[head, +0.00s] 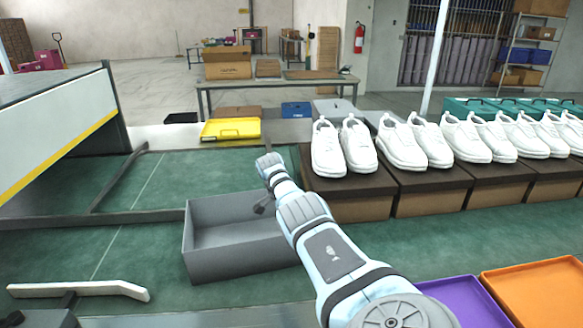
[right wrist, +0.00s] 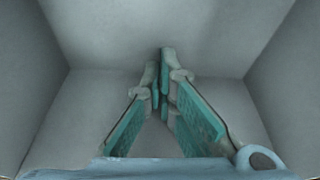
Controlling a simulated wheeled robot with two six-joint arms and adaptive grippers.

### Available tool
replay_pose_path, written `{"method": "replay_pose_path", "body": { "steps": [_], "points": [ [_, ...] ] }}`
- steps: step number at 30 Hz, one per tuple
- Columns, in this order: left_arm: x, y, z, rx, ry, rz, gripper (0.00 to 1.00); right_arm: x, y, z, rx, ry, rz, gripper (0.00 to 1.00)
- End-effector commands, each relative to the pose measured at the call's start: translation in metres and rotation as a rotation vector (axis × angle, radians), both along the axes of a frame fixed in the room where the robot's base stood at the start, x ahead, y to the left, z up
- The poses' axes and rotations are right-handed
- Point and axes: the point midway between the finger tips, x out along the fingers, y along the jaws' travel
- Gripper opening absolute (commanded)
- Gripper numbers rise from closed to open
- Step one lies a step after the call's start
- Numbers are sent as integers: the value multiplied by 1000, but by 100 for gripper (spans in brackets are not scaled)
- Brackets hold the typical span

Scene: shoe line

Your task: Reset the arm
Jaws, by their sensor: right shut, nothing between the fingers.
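My right arm comes in from the lower right in the head view and reaches over an empty-looking grey open box (head: 215,265) on the green belt. My right gripper (head: 262,206) shows as a small dark shape beside the wrist, over the box opening. Part of the box is hidden behind the arm. In the right wrist view the teal-padded fingers of the right gripper (right wrist: 163,95) meet at their tips with nothing between them. The plain grey walls and floor of the box (right wrist: 90,115) surround them. My left gripper is not in view.
White shoes (head: 343,147) stand in pairs on a row of brown boxes (head: 350,207) at the right. A purple tray (head: 465,300) and an orange tray (head: 545,290) lie at the lower right. A yellow tray (head: 230,129) sits behind. The belt left of the box is mostly clear.

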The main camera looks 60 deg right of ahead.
Motion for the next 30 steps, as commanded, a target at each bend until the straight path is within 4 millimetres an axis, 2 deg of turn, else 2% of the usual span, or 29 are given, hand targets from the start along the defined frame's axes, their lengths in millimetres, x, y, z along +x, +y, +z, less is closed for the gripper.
{"method": "replay_pose_path", "body": {
  "steps": [5,12,15,18,26,28,30],
  "points": [
    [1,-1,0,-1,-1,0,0,6,6,30,-3,-4,3,0],
    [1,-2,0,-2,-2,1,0,18,21,93,0,-5,0,0],
    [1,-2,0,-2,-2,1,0,21,24,107,0,-3,1,0],
    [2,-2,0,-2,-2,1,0,21,26,112,1,-1,0,0],
    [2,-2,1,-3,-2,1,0,21,25,113,-5,3,-1,0],
    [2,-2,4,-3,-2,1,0,15,17,113,-47,25,-3,0],
    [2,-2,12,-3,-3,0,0,1,-3,118,-164,84,-6,0]
  ]
}}
